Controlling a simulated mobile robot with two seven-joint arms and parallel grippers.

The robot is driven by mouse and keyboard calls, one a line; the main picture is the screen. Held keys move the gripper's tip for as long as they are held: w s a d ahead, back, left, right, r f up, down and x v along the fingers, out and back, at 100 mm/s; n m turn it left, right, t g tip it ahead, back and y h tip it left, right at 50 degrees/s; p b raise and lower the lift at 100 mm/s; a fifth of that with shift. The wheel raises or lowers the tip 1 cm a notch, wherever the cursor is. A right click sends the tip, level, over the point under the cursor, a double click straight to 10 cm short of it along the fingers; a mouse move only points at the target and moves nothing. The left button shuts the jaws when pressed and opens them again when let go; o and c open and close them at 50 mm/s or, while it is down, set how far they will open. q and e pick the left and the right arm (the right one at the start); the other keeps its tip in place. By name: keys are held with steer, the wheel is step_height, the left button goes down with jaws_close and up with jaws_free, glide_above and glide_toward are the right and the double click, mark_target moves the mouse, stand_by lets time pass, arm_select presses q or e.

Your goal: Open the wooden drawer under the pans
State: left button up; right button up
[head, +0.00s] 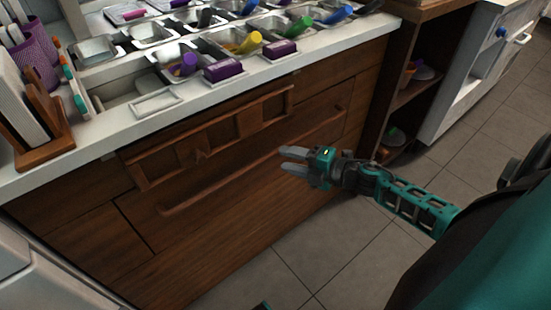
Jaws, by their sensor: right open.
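The wooden drawer (232,188) is in the brown counter front below the pans (170,52). Its front looks flush with the cabinet, so it appears shut. A long wooden bar handle (215,183) runs across it, slanting up to the right in the picture. My right gripper (284,159) is open and empty, its fingers pointing left. It overlaps the drawer front near the right part of the handle. The gap between fingers and handle cannot be told from this view. My left gripper is not in view.
A framed wooden panel (213,138) with a small knob is above the handle. Purple containers (222,69) and colored scoops stand on the white counter top. Open shelves (410,85) are right of the drawer, then a white cabinet (460,85). The tiled floor (300,250) in front is clear.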

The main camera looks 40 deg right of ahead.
mark_target(274, 156)
steer(key=shift+b+x, duration=0.35)
steer(key=shift+x, duration=1.9)
jaws_close()
